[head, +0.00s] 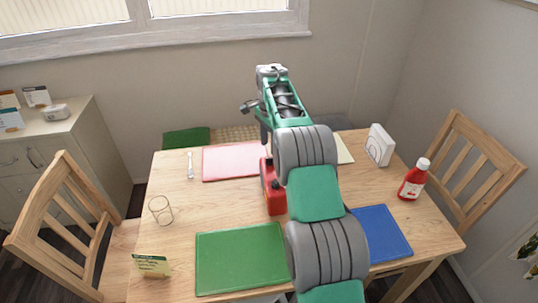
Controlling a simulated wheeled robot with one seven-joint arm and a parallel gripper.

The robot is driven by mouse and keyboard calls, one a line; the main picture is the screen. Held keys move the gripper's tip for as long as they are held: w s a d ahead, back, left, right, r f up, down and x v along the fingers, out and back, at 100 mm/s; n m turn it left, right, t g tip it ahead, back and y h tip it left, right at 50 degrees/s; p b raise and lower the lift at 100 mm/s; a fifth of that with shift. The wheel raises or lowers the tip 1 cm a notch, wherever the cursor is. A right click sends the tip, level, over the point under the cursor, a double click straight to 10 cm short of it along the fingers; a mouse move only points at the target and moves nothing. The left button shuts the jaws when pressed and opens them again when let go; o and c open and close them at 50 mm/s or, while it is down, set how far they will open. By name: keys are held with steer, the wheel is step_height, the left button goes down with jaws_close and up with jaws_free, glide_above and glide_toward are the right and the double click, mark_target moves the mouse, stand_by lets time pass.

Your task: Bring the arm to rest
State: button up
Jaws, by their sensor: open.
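My arm reaches from the bottom of the head view up over the middle of the table (180,225). Its far end is raised near the back edge of the table, in front of the wall. My gripper (264,132) points down there and is mostly hidden behind my own arm. It is open, and I see nothing held in it. A red object (272,192) stands on the table below it, partly covered by my arm.
Red (230,162), green (240,259) and blue (381,234) mats lie on the table. A glass (161,210), a fork (190,166), a card (151,266), a red bottle (413,180) and a white box (379,145) stand or lie around. Wooden chairs (70,215) (480,165) flank it.

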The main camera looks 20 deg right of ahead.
steer(key=shift+r, duration=0.85)
steer(key=shift+r, duration=0.15)
steer(key=s+a+r+n+t, duration=0.1)
steer(key=s+a+r+n, duration=0.35)
steer(key=s, duration=0.25)
steer(key=s+a+r+n+t, duration=0.1)
steer(key=s+a+r+n, duration=0.35)
steer(key=s, duration=0.25)
steer(key=s+a+f+n, duration=0.2)
steer(key=s+f+n, duration=0.1)
steer(key=s, duration=0.6)
steer(key=s+a+f+n+t, duration=0.1)
steer(key=s+a+f+n, duration=0.1)
steer(key=s, duration=0.8)
steer(key=shift+a+f+n, duration=0.4)
steer(key=shift+a+n, duration=0.15)
steer(key=shift+n, duration=0.45)
